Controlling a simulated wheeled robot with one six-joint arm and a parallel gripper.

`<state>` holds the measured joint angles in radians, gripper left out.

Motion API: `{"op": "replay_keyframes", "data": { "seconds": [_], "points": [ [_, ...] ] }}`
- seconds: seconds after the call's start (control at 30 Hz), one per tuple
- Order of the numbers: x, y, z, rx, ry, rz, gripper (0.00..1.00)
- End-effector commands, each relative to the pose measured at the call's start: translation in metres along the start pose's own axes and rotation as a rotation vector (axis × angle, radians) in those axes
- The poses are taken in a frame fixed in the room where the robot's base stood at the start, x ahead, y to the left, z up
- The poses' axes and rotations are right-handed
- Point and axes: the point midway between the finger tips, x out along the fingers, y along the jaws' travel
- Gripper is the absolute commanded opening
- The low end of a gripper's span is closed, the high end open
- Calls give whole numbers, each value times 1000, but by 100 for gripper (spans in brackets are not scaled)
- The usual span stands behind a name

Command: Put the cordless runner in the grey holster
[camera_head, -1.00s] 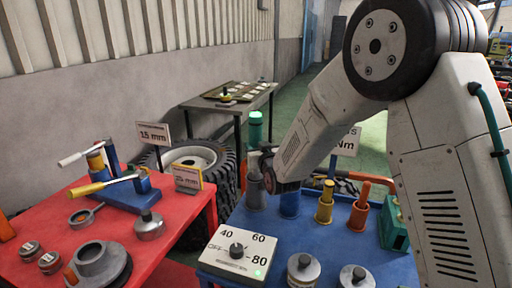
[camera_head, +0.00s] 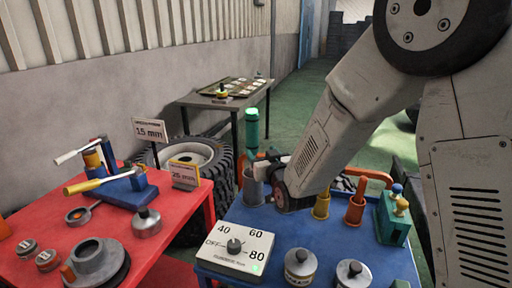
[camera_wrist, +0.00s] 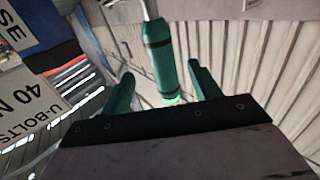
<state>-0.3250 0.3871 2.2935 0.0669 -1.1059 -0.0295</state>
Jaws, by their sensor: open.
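The cordless runner is a green cylinder (camera_head: 251,127) with dark bands, standing upright above the grey holster (camera_head: 254,192) at the blue table's back left. In the wrist view the runner (camera_wrist: 171,60) has a pale shaft toward the top edge and a green glow at its other end. My gripper (camera_wrist: 160,80) is open; its two green fingers are on either side of the runner, with a visible gap on both sides. In the head view my wrist is just right of the grey holster. How deep the shaft sits in the holster is hard to see.
On the blue table (camera_head: 232,213), a yellow holster (camera_head: 321,205) and an orange one (camera_head: 355,208) stand right of my wrist. A dial box (camera_head: 236,249) and round metal weights are in front. A red table (camera_head: 185,226) with tools is at left.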

Motion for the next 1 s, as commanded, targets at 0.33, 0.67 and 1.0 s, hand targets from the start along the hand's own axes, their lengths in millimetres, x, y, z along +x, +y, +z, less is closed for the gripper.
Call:
{"op": "replay_keyframes", "data": {
  "seconds": [0.33, 0.67, 1.0],
  "points": [
    [-32, 0, 0, 0, -1, 0, 62],
    [-41, 15, -12, 6, -101, 18, 62],
    [-144, 68, -39, 46, -604, 91, 62]
  ]
}}
